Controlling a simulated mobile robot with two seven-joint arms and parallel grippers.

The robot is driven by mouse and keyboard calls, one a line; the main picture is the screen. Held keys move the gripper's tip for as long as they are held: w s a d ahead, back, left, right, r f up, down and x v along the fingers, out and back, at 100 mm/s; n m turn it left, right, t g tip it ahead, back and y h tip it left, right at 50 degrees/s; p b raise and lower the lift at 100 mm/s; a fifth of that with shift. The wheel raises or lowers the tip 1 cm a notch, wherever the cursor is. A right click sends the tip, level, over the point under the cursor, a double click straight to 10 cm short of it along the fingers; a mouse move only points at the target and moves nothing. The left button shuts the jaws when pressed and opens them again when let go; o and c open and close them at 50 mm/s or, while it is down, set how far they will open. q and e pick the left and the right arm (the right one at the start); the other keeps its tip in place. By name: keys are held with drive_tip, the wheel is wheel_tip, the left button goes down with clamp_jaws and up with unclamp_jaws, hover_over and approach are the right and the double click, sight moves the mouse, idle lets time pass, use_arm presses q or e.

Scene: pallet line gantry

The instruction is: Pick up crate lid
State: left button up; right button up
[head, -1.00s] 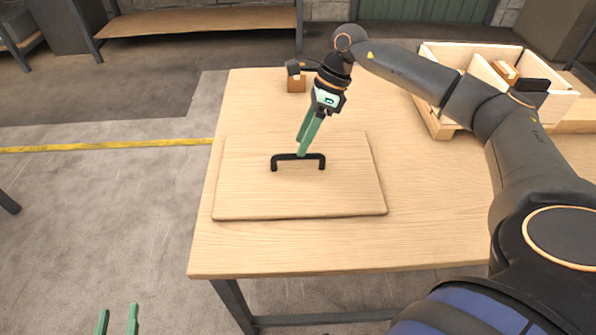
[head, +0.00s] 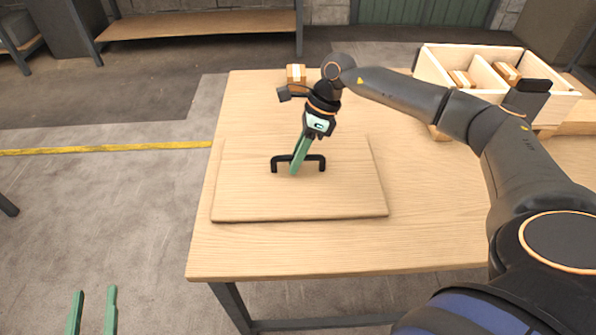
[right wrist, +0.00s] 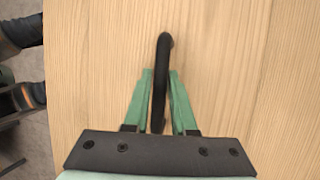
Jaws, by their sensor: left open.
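The crate lid (head: 300,200) is a flat wooden board lying on the table, with a black bar handle (head: 315,160) standing up from it. My right gripper (head: 294,172) is at the handle, pointing down and tilted. In the right wrist view its green fingers (right wrist: 161,76) lie on either side of the handle bar (right wrist: 161,60), very close to it. I cannot tell whether they press on it. The lid's wood (right wrist: 240,70) fills most of that view. My left gripper (head: 92,300) is open and empty, low at the left, away from the table.
The wooden table (head: 430,220) is clear to the right of the lid. A divided wooden crate (head: 440,68) with small boxes in it stands at the back right. A small cardboard box (head: 296,74) sits at the table's back edge, behind my right gripper.

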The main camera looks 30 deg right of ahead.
clamp_jaws()
drive_tip(key=shift+r, duration=0.1)
idle(0.8)
